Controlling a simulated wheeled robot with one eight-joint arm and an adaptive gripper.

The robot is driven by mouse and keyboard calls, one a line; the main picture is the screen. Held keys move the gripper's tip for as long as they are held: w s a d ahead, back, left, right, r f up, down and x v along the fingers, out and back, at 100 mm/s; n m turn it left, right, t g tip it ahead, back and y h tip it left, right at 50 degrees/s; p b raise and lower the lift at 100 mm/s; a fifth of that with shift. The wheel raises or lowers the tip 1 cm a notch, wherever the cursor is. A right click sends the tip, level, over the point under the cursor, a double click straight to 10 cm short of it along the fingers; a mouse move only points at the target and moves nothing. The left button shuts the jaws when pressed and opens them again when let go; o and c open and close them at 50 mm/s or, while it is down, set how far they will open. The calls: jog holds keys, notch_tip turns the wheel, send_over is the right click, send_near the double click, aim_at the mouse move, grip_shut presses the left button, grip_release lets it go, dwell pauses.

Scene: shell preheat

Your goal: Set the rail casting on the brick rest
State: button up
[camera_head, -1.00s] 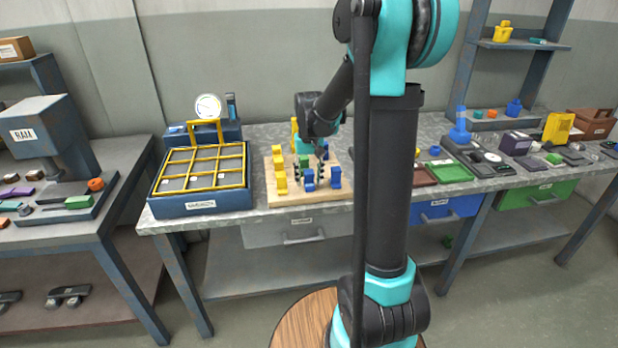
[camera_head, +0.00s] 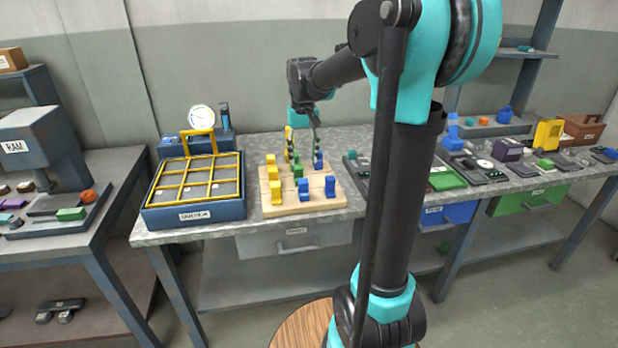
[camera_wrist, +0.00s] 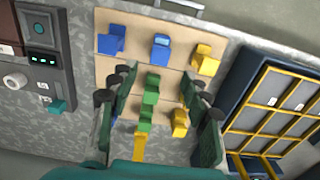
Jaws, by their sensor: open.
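A wooden board (camera_head: 288,208) on the bench holds several yellow, green and blue castings. I cannot tell which is the rail casting, and I cannot pick out the brick rest. My gripper (camera_head: 305,158) is over the back of the board. In the wrist view my gripper (camera_wrist: 158,82) is open, one finger on each side of the green castings (camera_wrist: 151,86). I cannot tell whether it touches them. No casting is visibly held.
A blue box with a yellow grid (camera_head: 197,190) stands left of the board, with a gauge (camera_head: 202,117) behind it. Right of the board are a green tray (camera_head: 446,178) and small devices. A second bench with a RAM-labelled press (camera_head: 30,140) is at far left.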

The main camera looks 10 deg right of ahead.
jog(key=s+d+f+t, duration=0.2)
jog(key=s+f, duration=0.6)
jog(key=s, duration=0.3)
jog(key=s+d+f+t, duration=0.1)
jog(key=s+f+t, duration=0.1)
jog(key=s+f, duration=0.6)
jog(key=s, duration=0.2)
jog(key=shift+s+d+f, duration=0.3)
jog(key=shift+s+d, duration=0.05)
jog(key=shift+d, duration=0.05)
